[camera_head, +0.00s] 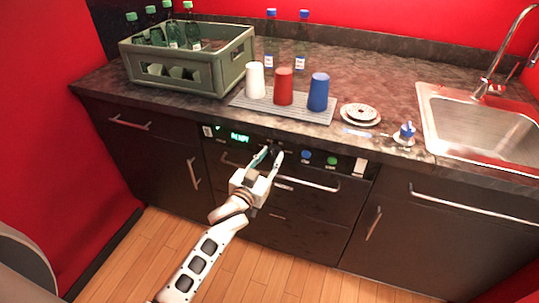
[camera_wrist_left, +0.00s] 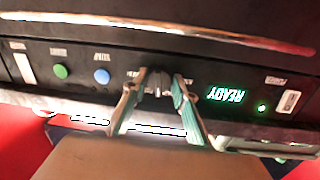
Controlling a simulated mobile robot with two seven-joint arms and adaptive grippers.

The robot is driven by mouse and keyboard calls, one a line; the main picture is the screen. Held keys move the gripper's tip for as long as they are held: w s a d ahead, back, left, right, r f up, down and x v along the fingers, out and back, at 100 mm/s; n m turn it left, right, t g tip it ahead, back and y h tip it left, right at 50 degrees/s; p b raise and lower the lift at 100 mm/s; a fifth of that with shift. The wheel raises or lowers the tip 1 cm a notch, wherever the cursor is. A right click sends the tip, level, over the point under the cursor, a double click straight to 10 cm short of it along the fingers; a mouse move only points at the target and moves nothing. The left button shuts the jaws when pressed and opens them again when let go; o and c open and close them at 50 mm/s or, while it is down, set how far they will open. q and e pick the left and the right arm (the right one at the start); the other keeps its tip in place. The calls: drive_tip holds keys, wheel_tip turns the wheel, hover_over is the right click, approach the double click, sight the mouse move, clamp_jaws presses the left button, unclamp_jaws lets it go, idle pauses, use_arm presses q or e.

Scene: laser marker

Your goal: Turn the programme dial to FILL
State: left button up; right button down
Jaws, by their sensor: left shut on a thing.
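The programme dial (camera_wrist_left: 158,84) is a small dark knob on the black front panel, seen in the left wrist view. My left gripper (camera_head: 268,155) reaches the panel and is shut on the dial; its fingertips (camera_wrist_left: 157,82) sit on either side of it. The fingers hide much of the dial and the labels around it, so I cannot tell where it points. A green display (camera_head: 240,138) on the panel reads READY; it is upside down in the left wrist view (camera_wrist_left: 226,94). My right gripper is not in view.
The panel has a blue button (camera_head: 306,155) and a green button (camera_head: 332,161). A drawer handle (camera_head: 308,184) runs just below. On the counter above are a bottle crate (camera_head: 205,75), white, red and blue cups on a grey mat (camera_head: 240,101), plates (camera_head: 360,113) and a sink (camera_head: 430,100).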

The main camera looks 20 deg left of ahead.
use_arm(q)
drive_tip(key=shift+r+m+p, duration=0.3)
drive_tip(key=shift+m+p, duration=0.15)
drive_tip(key=shift+m, duration=0.45)
drive_tip(key=shift+m+p, duration=0.4)
drive_tip(key=shift+m, duration=0.4)
drive_tip(key=shift+f+m+p, duration=0.1)
drive_tip(key=shift+m+p, duration=0.2)
drive_tip(key=shift+m, duration=0.7)
drive_tip(key=shift+a+m+y, duration=0.1)
drive_tip(key=shift+m+y, duration=0.2)
drive_tip(key=shift+m, duration=0.3)
drive_tip(key=o, duration=1.1)
